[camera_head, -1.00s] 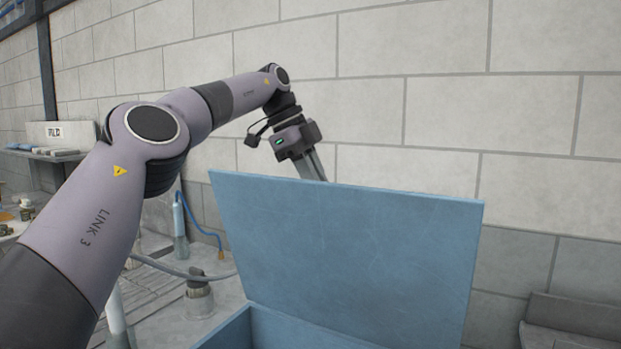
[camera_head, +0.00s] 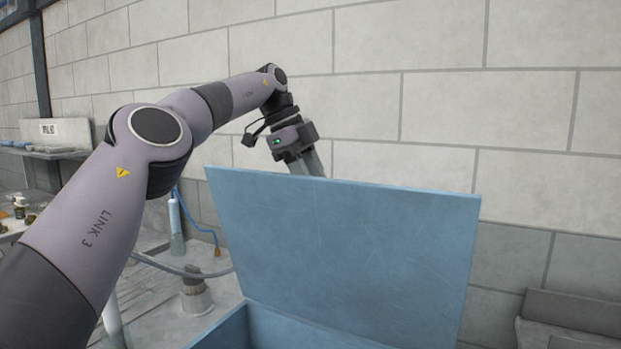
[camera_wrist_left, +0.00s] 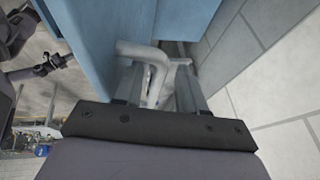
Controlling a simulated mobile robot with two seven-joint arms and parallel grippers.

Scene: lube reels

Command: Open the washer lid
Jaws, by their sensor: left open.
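The blue washer lid (camera_head: 340,255) stands raised, nearly upright, at the back of the blue washer body (camera_head: 222,330) in the head view. Its inner face is toward me. My left gripper (camera_head: 310,164) reaches down behind the lid's top edge, which hides its fingertips. In the left wrist view the left gripper (camera_wrist_left: 158,75) is open, with its two fingers apart. A grey bent bar (camera_wrist_left: 150,58) shows at and between the fingers, close to the blue lid panel (camera_wrist_left: 90,40). I cannot tell whether the fingers touch it.
A block wall (camera_head: 400,110) stands close behind the lid and my left arm. Left of the washer are a hose (camera_head: 190,270) and a floor fitting (camera_head: 195,297). A grey ledge (camera_head: 570,325) is at the lower right.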

